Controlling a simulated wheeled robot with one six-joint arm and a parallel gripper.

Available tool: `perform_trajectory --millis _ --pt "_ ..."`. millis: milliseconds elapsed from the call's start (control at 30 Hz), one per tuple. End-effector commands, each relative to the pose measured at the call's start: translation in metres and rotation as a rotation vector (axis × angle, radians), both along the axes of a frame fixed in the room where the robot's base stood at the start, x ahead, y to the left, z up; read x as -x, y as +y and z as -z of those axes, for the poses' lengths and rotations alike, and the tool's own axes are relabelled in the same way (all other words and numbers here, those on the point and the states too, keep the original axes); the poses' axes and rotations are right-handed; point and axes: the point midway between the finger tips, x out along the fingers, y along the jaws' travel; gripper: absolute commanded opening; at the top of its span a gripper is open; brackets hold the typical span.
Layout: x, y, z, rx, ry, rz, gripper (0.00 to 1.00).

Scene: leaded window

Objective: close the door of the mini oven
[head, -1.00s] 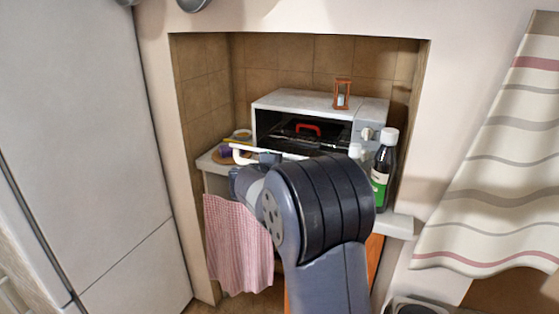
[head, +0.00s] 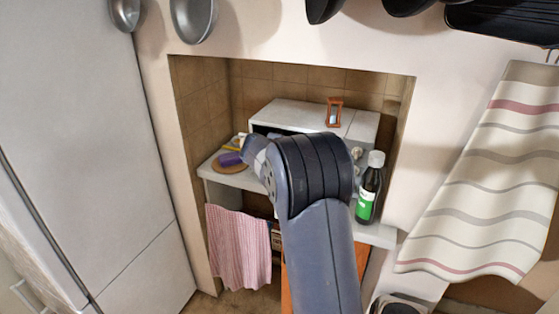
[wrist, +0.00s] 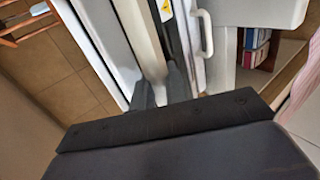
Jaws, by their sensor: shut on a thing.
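The white mini oven (head: 290,114) stands on the counter in the wall niche. My arm covers most of its front in the head view, so how far its door stands open is hard to tell. A thin dark strip shows below the oven's top edge at the left. In the wrist view my gripper (wrist: 161,88) is shut on a pale bar-like part of the oven door (wrist: 148,42). Whether this is the handle or the door's edge is unclear. A white curved bracket (wrist: 207,32) shows beside the fingers. The fingertips are hidden in the head view.
An hourglass (head: 334,112) stands on the oven. A dark bottle with a green label (head: 369,188) stands close by its right side. A round board with a purple item (head: 230,159) lies left. A pink striped cloth (head: 238,246) hangs below the counter.

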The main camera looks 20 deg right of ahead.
Motion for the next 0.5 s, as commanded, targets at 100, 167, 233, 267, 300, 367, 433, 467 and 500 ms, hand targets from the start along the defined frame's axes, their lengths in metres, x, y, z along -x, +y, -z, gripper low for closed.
perform_trajectory --millis 100,167,233,267,300,367,433,467,500 --pt "-0.010 -0.011 -0.014 0.001 -0.002 0.002 0.00" --pt "-0.015 -0.016 -0.018 0.001 -0.002 0.002 0.00" --pt "-0.020 -0.021 -0.022 0.000 -0.001 0.001 0.00" --pt "-0.022 -0.023 -0.023 0.001 -0.002 0.002 0.00" --pt "-0.025 -0.025 -0.024 0.001 0.000 0.001 0.00" --pt "-0.028 -0.029 -0.027 0.001 -0.002 0.001 0.00" --pt "-0.032 -0.033 -0.028 0.000 -0.001 0.001 0.00" --pt "-0.034 -0.035 -0.029 0.001 0.000 0.001 0.00" --pt "-0.035 -0.037 -0.030 0.001 0.000 0.002 0.00"
